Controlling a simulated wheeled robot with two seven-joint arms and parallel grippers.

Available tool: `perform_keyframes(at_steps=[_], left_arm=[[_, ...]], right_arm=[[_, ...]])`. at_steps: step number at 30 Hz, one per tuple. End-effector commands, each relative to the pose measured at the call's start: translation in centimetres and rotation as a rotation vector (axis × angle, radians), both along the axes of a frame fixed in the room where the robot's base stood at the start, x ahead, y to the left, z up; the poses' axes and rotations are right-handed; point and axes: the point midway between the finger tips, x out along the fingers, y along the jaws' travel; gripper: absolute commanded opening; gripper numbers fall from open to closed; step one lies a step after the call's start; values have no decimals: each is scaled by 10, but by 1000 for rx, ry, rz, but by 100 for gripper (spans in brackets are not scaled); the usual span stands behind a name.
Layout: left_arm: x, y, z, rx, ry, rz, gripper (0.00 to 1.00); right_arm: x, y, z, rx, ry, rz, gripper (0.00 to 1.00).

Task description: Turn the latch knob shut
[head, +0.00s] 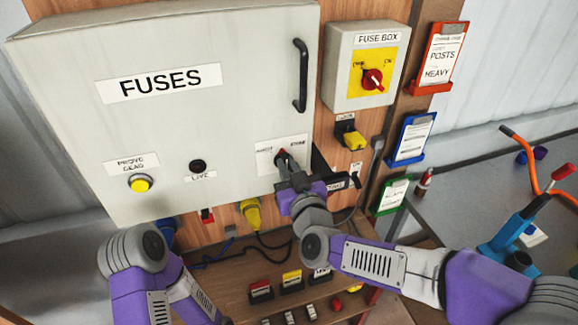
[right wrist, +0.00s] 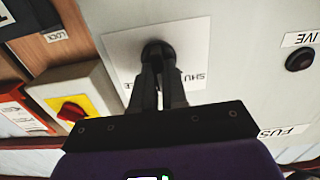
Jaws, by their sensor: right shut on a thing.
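The latch knob (right wrist: 157,50) is dark and round and sits on a white label plate (head: 266,158) at the lower right of the grey FUSES cabinet door (head: 215,110). The plate has printed words at its left and right, partly hidden. My right gripper (head: 286,164) is at the knob, its fingers pointing at the door. In the right wrist view its two fingers (right wrist: 159,75) are closed on the knob and hide part of it. The door looks flush with its cabinet. My left arm shows at lower left in the head view, but its gripper does not.
A vertical black handle (head: 300,76) sticks out at the door's right. The fuse box (head: 345,92) with a red rotary switch (head: 373,79) is to the right. A yellow button (head: 140,184) is at lower left. A wooden shelf (head: 232,290) lies below.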

Motion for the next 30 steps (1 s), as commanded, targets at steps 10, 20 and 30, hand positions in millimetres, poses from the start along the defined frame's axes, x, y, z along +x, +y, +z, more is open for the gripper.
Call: perform_keyframes(at_steps=[10,20,30], left_arm=[[0,0,10,0,0,0,0],[0,0,17,0,0,0,0],[0,0,21,0,0,0,0]], right_arm=[[-1,3,0,-313,-99,1,0],[-2,5,-1,-567,-182,2,0],[-2,5,-3,-710,-229,1,0]])
